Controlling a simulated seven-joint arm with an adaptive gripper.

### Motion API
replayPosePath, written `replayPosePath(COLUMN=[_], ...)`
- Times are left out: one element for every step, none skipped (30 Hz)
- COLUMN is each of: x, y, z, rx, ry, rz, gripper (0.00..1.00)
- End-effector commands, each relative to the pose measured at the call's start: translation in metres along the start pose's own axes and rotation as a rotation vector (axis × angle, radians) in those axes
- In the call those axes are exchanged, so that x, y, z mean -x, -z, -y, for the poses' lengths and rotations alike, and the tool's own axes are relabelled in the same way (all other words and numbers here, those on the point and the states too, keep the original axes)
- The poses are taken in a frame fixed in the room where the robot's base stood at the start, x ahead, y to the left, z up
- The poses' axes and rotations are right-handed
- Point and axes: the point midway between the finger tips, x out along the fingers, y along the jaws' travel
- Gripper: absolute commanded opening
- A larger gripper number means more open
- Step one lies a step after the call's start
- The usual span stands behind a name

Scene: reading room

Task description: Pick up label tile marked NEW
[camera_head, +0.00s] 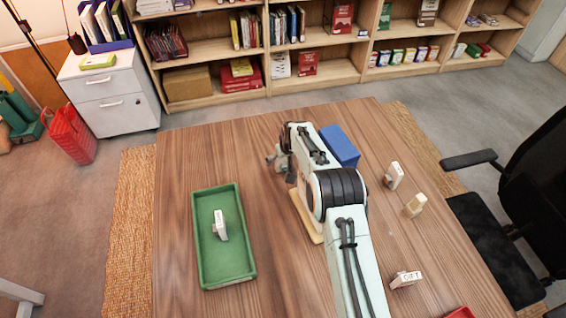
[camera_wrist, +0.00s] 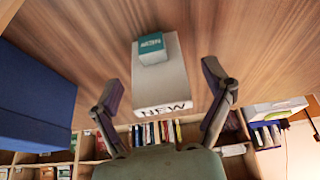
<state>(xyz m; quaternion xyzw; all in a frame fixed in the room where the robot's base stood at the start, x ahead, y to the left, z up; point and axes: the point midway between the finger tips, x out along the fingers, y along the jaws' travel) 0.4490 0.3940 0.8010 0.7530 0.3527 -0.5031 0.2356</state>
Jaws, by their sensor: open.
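In the wrist view, a pale tile (camera_wrist: 165,75) marked NEW in dark letters lies between the two spread fingers of my gripper (camera_wrist: 161,86). The lettered edge faces the palm side, and I see a gap on both sides of the tile. A small block with a teal face (camera_wrist: 151,47) shows at the tile's far end; whether it rests on the tile or is part of it, I cannot tell. My gripper is open and holds nothing. In the head view my arm covers the spot, and I cannot make out the NEW tile there.
A blue box (camera_head: 340,145) is close beside my arm. A green tray (camera_head: 197,250) holding a pale tile (camera_head: 219,225) is at left. A GIFT tile (camera_head: 405,279) and two other pale tiles (camera_head: 395,175) (camera_head: 415,206) stand at right. A wooden board (camera_head: 305,216) shows beside my arm.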

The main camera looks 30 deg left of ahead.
Motion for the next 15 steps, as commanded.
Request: replayPosePath(x=[0.0002, 0.0002, 0.0003, 0.0003, 0.0004, 0.0004, 0.0004, 0.0004, 0.0003, 0.0003, 0.0002, 0.0003, 0.0002, 0.0002, 0.0001], y=[0.0000, 0.0000, 0.0000, 0.0001, 0.0000, 0.0001, 0.0000, -0.0001, -0.0002, -0.0002, -0.0003, -0.0003, -0.0003, -0.0004, -0.0005], z=[0.0000, 0.0000, 0.0000, 0.0000, 0.0000, 0.0000, 0.0000, 0.0000, 0.0000, 0.0000, 0.0001, 0.0001, 0.0001, 0.0001, 0.0001], rx=[0.000, 0.000, 0.000, 0.000, 0.000, 0.000, 0.000, 0.000, 0.000, 0.000, 0.000, 0.000, 0.000, 0.000, 0.000], ry=[0.000, 0.000, 0.000, 0.000, 0.000, 0.000, 0.000, 0.000, 0.000, 0.000, 0.000, 0.000, 0.000, 0.000, 0.001], rz=[0.000, 0.000, 0.000, 0.000, 0.000, 0.000, 0.000, 0.001, 0.001, 0.001, 0.001, 0.001, 0.001, 0.001, 0.002], gripper=[0.80, 0.80, 0.68, 0.58, 0.49, 0.37, 0.27, 0.18, 0.13, 0.13, 0.12, 0.12, 0.12, 0.12, 0.12])
